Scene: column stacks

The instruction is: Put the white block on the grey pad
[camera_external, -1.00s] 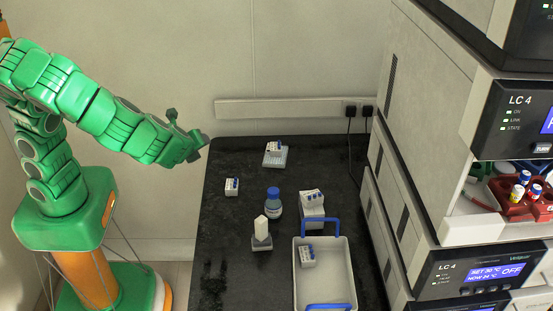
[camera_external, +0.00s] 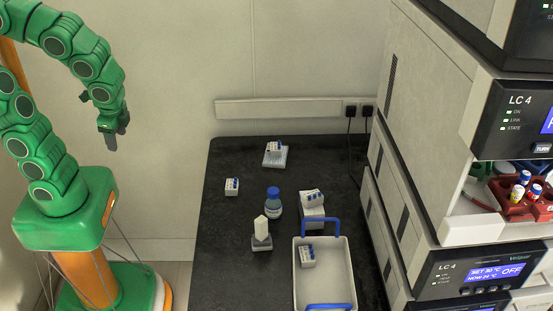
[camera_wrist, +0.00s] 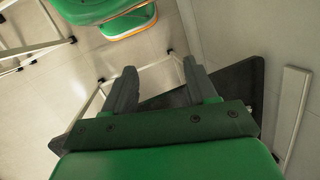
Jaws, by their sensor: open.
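A plain white block (camera_external: 261,227) with a slanted top stands upright on a small dark grey base (camera_external: 262,243) on the black bench. Several white pieces with blue parts are also in view: one (camera_external: 232,187) at the bench's left and one (camera_external: 275,147) on a light grey pad (camera_external: 272,160) at the back. I cannot tell for sure which block and pad the task means. My gripper (camera_external: 108,138) hangs pointing down, left of the bench and well apart from everything on it. In the wrist view, my gripper (camera_wrist: 162,85) is open with nothing between its fingers.
A blue-capped bottle (camera_external: 273,204) stands behind the white block. To its right are a white box (camera_external: 312,212) bearing a blue-and-white piece and a white tray (camera_external: 341,275) with blue handles. Instrument stacks (camera_external: 425,150) line the right side. The bench's front left is clear.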

